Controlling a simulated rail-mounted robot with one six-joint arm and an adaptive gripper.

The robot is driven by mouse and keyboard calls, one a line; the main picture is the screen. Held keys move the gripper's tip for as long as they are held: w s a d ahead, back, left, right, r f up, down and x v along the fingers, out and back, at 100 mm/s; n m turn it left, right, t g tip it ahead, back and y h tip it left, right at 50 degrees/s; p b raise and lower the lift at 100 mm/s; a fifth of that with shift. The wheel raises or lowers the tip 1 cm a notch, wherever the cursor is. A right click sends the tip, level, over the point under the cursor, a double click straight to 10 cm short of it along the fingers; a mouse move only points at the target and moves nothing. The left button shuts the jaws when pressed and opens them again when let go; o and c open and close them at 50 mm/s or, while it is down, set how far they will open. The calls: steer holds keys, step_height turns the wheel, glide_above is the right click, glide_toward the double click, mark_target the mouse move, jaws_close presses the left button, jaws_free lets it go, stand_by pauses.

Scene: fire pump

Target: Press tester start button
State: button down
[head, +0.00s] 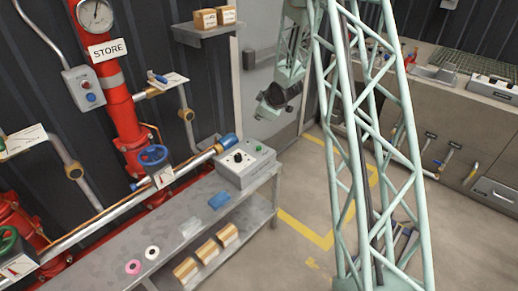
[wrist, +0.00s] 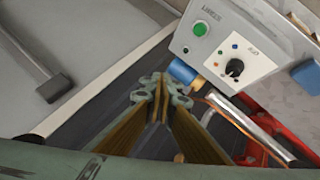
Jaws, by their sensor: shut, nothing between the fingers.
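The tester is a grey box (head: 247,165) at the far end of the metal bench in the head view. In the wrist view its pale panel (wrist: 222,45) fills the upper right. The panel has a green button (wrist: 201,28) beside a small label, and a black knob (wrist: 235,67) with small coloured dots near it. My gripper (wrist: 162,84) is shut and empty, with its fingertips together below and left of the panel, apart from the button. In the head view my wrist is beyond and above the tester, and the fingertips are hard to make out.
A blue-ended pipe (head: 225,142) runs close beside the tester. A grey bench (head: 110,240) holds rings and a blue block (head: 219,200). A wall box with buttons (head: 84,88) hangs at left. A grey door (head: 262,80) stands behind. The floor right of the bench looks open.

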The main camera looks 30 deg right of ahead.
glide_above(259, 148)
step_height(259, 148, down, 8)
steer(key=shift+n+y, duration=0.4)
steer(key=shift+a, duration=0.1)
steer(key=shift+f, duration=0.15)
steer(key=shift+f+b, duration=1.35)
steer(key=shift+f, duration=1.6)
steer(key=shift+f+b, duration=0.95)
steer(key=shift+f, duration=0.25)
steer(key=shift+f+b, duration=0.95)
steer(key=shift+f, duration=0.05)
steer(key=shift+r, duration=0.1)
stand_by(0.5)
steer(key=shift+r+p, duration=0.35)
steer(key=shift+r, duration=0.45)
steer(key=shift+r, duration=0.15)
